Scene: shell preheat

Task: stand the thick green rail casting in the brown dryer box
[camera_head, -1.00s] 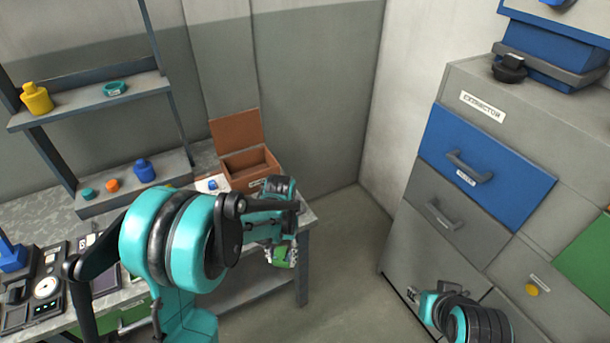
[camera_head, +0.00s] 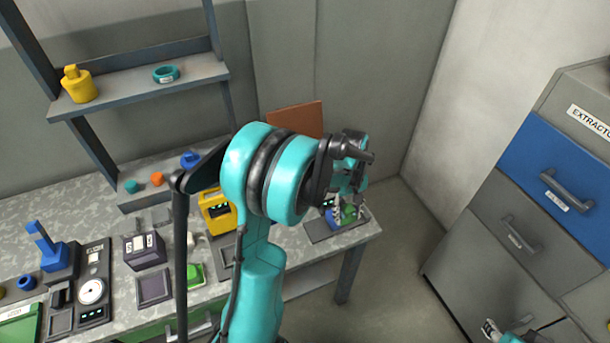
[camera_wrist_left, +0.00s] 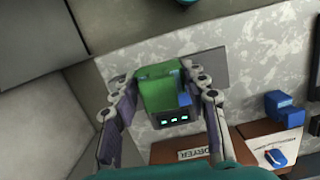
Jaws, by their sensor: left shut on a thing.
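The thick green rail casting (camera_wrist_left: 158,92) is between the fingers of my left gripper (camera_wrist_left: 163,98) in the left wrist view; a blue part shows at its side. In the head view my left gripper (camera_head: 348,208) holds the casting (camera_head: 349,214) over a dark plate at the bench's right end. I cannot tell whether it touches the plate. The brown dryer box shows its raised lid (camera_head: 296,119) behind my arm; its body is hidden there. In the wrist view its brown edge (camera_wrist_left: 170,151) bears a DRYER label. My right gripper (camera_head: 492,330) is partly visible at bottom right.
The dark plate (camera_head: 338,232) has a lit display block (camera_head: 326,203) behind it. A yellow device (camera_head: 217,213) and several other devices stand left on the bench. A shelf (camera_head: 140,85) is above. Blue-fronted drawers (camera_head: 520,170) stand right, across open floor.

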